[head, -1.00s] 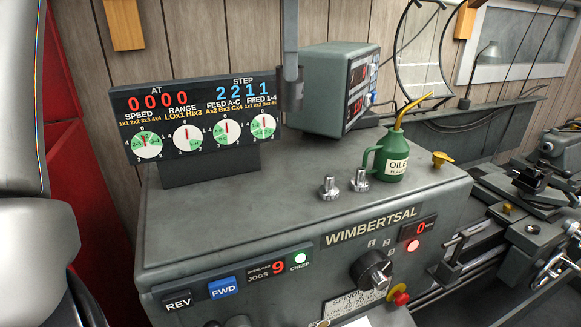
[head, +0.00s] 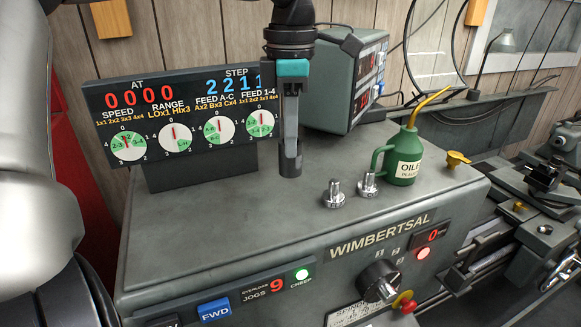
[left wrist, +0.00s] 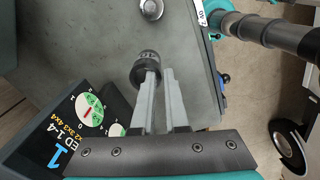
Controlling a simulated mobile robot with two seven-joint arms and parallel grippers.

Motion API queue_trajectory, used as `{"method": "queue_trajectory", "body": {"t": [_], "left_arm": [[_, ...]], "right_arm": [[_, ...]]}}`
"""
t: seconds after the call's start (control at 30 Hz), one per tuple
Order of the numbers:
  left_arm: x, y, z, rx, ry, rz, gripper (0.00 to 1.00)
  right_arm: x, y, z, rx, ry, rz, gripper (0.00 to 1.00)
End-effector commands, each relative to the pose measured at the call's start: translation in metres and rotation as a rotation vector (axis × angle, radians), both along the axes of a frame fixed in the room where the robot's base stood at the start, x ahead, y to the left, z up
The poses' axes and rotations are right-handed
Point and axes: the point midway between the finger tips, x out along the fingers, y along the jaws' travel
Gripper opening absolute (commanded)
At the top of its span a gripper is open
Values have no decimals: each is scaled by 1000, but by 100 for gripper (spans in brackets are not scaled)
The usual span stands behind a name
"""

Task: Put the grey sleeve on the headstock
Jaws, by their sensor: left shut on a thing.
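My left gripper (head: 290,163) hangs pointing down over the headstock top, in front of the dial panel. In the left wrist view its fingers are shut on a small dark grey round piece, which I take as the grey sleeve (left wrist: 147,64). My right gripper is not in view.
Two silver knobs (head: 335,195) and (head: 368,184) stand on the top, right of my left gripper. A green oil can (head: 404,160) stands behind them. The dial panel (head: 170,125) and a grey display box (head: 340,85) are close by. The top's front left is clear.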

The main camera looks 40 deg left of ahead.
Motion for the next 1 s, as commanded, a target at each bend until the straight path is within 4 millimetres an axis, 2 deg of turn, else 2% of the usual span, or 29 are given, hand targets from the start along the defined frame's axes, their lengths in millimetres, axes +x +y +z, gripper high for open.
{"method": "queue_trajectory", "body": {"t": [0.23, 0.47, 0.87, 0.9, 1.0], "left_arm": [[0, 0, -24, 0, 0, 0, 0], [0, 0, -55, 0, 0, 0, 0], [1, 0, -61, 1, -4, 1, 0], [0, 0, -62, 1, -2, 1, 14], [0, 0, -61, 1, -1, 1, 25]], "right_arm": [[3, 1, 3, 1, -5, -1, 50], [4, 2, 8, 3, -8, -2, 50], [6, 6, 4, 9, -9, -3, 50], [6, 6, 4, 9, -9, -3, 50], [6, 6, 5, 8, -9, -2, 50]]}}
